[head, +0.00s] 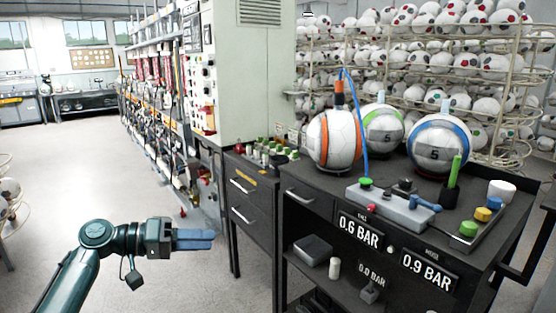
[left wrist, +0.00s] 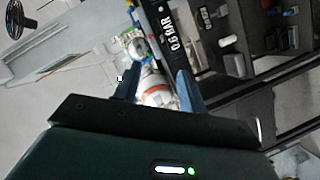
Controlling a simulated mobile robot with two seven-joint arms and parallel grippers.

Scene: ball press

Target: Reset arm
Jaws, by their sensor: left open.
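My left arm comes in from the lower left of the head view. Its gripper (head: 212,239) points right in the air, left of the dark cart (head: 318,221), apart from it. In the left wrist view my left gripper (left wrist: 157,66) has its two fingers spread with nothing held between them. Beyond the fingers, the orange-striped ball (left wrist: 157,96) shows at a distance. My right gripper is in neither view.
On the cart stand the orange-striped ball (head: 322,146), a green-striped ball (head: 384,130), a blue-striped ball (head: 438,148) and a grey button panel (head: 395,208). A drawer cabinet (head: 252,208) stands beside it. Ball racks (head: 480,60) are behind. The floor (head: 90,170) around my arm is clear.

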